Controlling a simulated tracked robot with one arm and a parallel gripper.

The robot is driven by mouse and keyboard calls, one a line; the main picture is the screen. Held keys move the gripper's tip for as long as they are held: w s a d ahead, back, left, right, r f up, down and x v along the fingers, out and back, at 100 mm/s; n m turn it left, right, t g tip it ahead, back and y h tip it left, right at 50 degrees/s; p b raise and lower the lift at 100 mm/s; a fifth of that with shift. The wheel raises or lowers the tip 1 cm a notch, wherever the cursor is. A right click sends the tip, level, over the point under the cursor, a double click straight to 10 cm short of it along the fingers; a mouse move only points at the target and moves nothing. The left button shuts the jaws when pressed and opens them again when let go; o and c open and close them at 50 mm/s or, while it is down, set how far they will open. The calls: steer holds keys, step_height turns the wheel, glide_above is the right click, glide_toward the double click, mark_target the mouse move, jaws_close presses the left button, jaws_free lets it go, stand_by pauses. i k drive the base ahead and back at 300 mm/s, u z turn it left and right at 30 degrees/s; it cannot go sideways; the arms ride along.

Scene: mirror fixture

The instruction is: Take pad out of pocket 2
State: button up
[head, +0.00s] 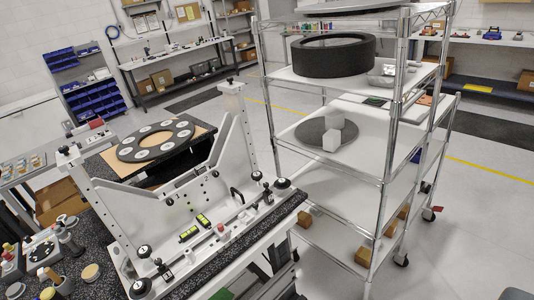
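A black ring (128,153) with several round white spots lies on a wooden board behind the white fixture frame (215,215). The spots may be numbered pockets or pads, but the marks are too small to read. A small dark plate (40,250) with white dots sits at the lower left. I cannot tell which spot is pocket 2, or make out a pad for certain. My gripper does not show clearly; only a dark shape appears at the lower right corner.
A wire-post cart (345,175) stands at right, holding a large black ring (333,56), a grey disc (312,131) with white blocks, and small boxes. A speckled black bench (190,290) carries the fixture. Small jars (58,284) stand at lower left. Open floor (460,220) lies at right.

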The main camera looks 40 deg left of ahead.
mark_target(199, 169)
steer(key=u, duration=0.1)
steer(key=i, duration=1.25)
steer(key=u, duration=0.6)
steer(key=i, duration=0.35)
steer(key=u, duration=0.35)
